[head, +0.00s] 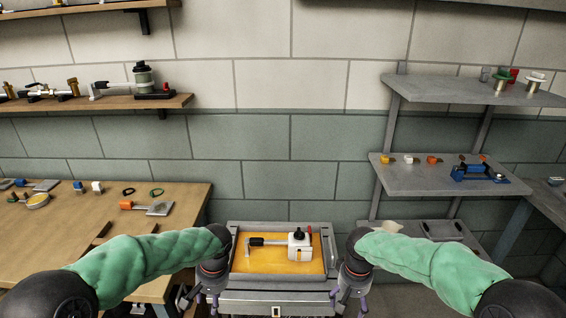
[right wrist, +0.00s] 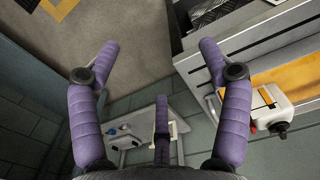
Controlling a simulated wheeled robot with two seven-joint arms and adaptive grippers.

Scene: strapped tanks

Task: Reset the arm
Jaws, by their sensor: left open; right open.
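My two green-sleeved arms reach in from the lower left and lower right of the head view. My left gripper (head: 203,297) is open and empty beside the left edge of the cart. My right gripper (head: 347,297) hangs beside the cart's right edge; in the right wrist view its purple fingers (right wrist: 158,62) are spread wide with nothing between them. A white device with a black-ended lever and a red knob (head: 299,244) lies on the cart's orange mat, between the grippers and apart from both. It also shows in the right wrist view (right wrist: 268,108).
The grey cart (head: 278,296) stands in front of me. A wooden table (head: 75,228) is at the left, with small parts on it. A wooden shelf (head: 100,104) holds a tank device (head: 145,78). Grey metal shelves (head: 450,178) with small parts stand at the right.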

